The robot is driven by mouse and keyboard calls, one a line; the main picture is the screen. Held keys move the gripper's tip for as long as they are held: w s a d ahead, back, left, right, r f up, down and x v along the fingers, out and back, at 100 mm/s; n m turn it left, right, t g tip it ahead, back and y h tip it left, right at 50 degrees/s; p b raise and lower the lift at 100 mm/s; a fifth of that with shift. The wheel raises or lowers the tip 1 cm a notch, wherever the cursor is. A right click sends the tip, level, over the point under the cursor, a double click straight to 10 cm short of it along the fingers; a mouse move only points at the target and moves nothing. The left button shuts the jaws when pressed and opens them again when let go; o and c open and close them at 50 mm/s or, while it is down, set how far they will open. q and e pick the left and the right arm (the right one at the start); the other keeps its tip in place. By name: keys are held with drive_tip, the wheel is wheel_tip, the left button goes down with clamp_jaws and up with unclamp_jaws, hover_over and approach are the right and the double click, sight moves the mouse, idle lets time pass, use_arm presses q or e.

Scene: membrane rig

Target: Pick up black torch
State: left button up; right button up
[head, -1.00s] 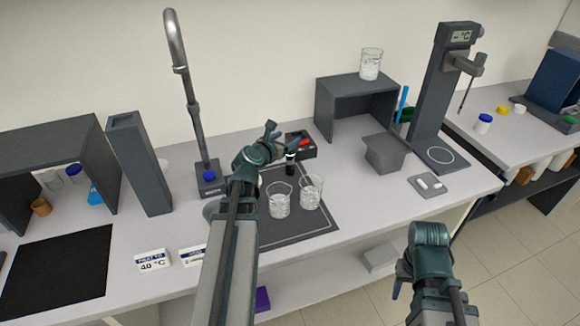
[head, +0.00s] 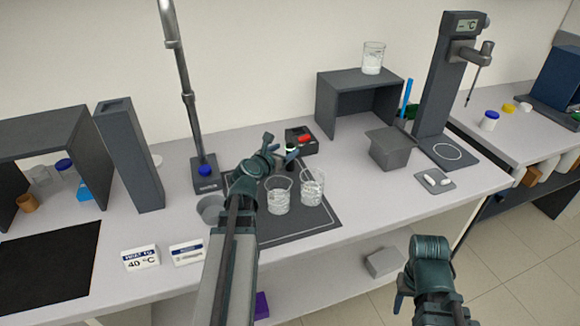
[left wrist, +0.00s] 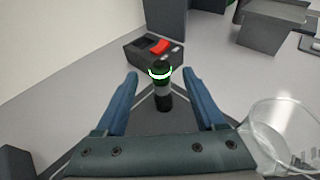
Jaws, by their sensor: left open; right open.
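The black torch (left wrist: 162,90) stands upright on the dark mat in the left wrist view, with a glowing green-white ring near its top. In the head view the torch (head: 290,157) is partly hidden by my left gripper (head: 279,147). In the left wrist view my left gripper (left wrist: 160,96) is open, with one blue finger on each side of the torch and gaps between. My right gripper (head: 402,290) is low at the front right, away from the torch and in front of the bench; its fingers are mostly hidden.
Two glass beakers (head: 279,196) (head: 312,188) stand on the mat (head: 300,228), close to my left arm. A dark box with a red switch (head: 302,141) sits just behind the torch. The bench front right of the mat is clear.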

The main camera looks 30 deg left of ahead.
use_arm(q)
drive_tip(key=b+x, duration=0.2)
drive_tip(key=x, duration=0.5)
drive_tip(key=shift+w+f, duration=0.15)
drive_tip(key=shift+w, duration=0.15)
drive_tip(key=shift+s, duration=0.1)
drive_tip(key=shift+c, duration=0.3)
clamp_jaws()
